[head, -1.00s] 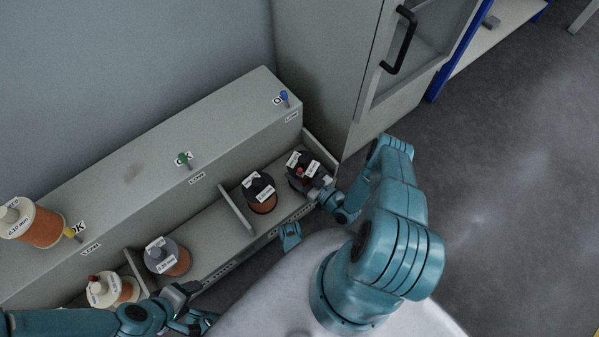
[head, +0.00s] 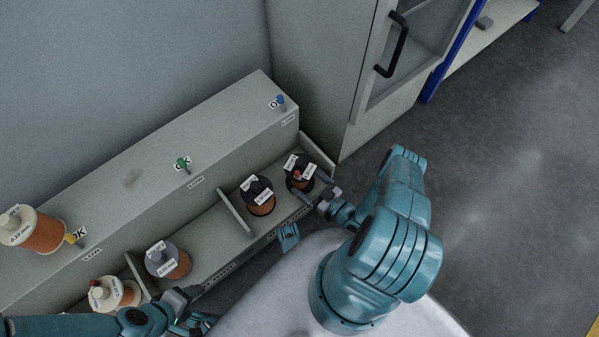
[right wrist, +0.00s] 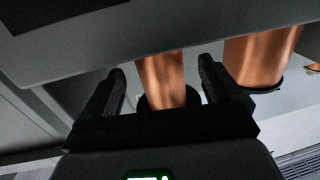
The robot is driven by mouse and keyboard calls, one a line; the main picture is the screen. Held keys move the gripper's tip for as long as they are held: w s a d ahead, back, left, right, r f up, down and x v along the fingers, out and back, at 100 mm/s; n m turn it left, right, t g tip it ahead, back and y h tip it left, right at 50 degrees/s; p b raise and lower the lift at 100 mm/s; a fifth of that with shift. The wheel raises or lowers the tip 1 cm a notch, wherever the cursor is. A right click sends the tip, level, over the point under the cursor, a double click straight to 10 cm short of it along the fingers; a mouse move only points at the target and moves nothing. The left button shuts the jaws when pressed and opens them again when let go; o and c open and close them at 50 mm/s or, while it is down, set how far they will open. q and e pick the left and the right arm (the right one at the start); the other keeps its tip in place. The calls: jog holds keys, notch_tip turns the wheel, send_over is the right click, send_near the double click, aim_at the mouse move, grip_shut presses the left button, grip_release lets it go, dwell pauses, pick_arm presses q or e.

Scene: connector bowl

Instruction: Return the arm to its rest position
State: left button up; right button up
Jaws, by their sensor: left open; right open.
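My right gripper (head: 320,191) is open at the front edge of the rightmost compartment, beside a dark-topped copper spool (head: 301,174) with white labels and a red spot on top. In the right wrist view its two black fingers (right wrist: 161,72) stand apart, with copper winding visible beyond and between them. I cannot tell from there whether they touch it. My right arm (head: 395,230) is bent over the pale base. My left gripper (head: 192,306) is open and looks empty at the bottom, in front of the shelf and close to a grey-topped spool (head: 167,261).
The grey shelf (head: 150,170) has coloured pegs and dividers. A cream spool (head: 115,293) is lower left; a large one (head: 36,230) sits at the upper left. A cabinet (head: 400,110) stands behind right; floor (head: 510,200) is clear.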

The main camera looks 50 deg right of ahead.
jog(key=shift+s, duration=1.15)
